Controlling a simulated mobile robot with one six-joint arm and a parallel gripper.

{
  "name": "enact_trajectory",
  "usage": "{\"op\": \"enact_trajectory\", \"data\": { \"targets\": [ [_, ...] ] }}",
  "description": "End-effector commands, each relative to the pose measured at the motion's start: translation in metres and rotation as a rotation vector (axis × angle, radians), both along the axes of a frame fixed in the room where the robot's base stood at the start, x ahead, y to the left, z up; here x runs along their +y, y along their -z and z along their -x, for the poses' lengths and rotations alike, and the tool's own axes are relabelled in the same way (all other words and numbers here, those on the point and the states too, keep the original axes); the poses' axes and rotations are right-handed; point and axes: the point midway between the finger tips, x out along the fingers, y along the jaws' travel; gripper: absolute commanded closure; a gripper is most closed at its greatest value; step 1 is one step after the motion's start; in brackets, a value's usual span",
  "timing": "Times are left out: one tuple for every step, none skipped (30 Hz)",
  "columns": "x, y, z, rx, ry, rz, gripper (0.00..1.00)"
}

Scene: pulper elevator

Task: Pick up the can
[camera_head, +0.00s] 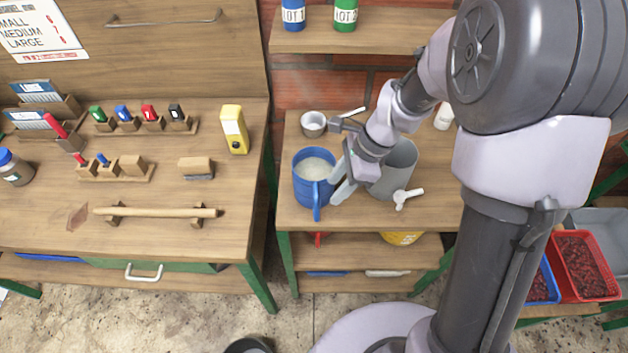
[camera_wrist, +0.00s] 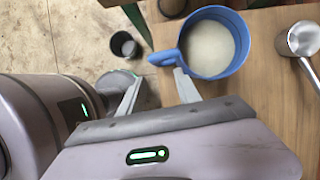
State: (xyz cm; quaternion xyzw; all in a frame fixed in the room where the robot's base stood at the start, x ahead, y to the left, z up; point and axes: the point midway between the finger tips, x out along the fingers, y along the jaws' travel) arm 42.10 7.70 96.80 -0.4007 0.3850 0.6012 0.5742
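A blue can (camera_head: 312,190) with a side handle and pale contents stands upright on the middle wooden bench. It also shows in the wrist view (camera_wrist: 239,63), its handle (camera_wrist: 165,57) pointing left. My gripper (camera_head: 336,186) is beside the can, on its right in the head view. In the wrist view my gripper's two fingers (camera_wrist: 158,82) are apart, with the handle just beyond the gap between their tips. I cannot tell whether a finger touches the can. Nothing shows held between the fingers.
A grey container (camera_head: 402,165) with a white spout stands right of my gripper. A small metal pot (camera_head: 313,123) is behind the blue can. A shelf above holds blue (camera_head: 292,16) and green (camera_head: 346,17) lot cans. A left workbench (camera_head: 60,225) carries tools.

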Motion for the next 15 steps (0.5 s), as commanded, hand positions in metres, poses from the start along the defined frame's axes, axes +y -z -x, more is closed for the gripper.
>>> {"op": "enact_trajectory", "data": {
  "targets": [
    [0.005, 0.02, 0.001, 0.003, -0.001, 0.0, 0.6],
    [0.008, 0.026, 0.001, 0.002, -0.002, 0.0, 0.6],
    [0.012, 0.034, 0.001, 0.001, -0.002, 0.0, 0.6],
    [0.014, 0.038, 0.002, 0.001, -0.002, 0.0, 0.6],
    [0.016, 0.042, 0.002, 0.001, -0.002, 0.0, 0.6],
    [0.017, 0.045, 0.002, 0.001, -0.001, 0.0, 0.6],
    [0.018, 0.047, 0.002, 0.0, -0.001, 0.0, 0.6],
    [0.019, 0.048, 0.002, -0.001, -0.002, 0.0, 0.6],
    [0.021, 0.051, 0.002, -0.001, -0.002, 0.0, 0.6],
    [0.022, 0.054, 0.003, 0.0, -0.003, 0.0, 0.6],
    [0.023, 0.057, 0.004, 0.0, -0.003, 0.0, 0.6],
    [0.026, 0.064, 0.006, 0.0, -0.002, 0.0, 0.6],
    [0.028, 0.07, 0.007, -0.001, -0.003, 0.0, 0.6],
    [0.031, 0.076, 0.009, -0.001, -0.004, 0.001, 0.6],
    [0.035, 0.085, 0.011, 0.001, -0.004, 0.0, 0.6]
  ]
}}
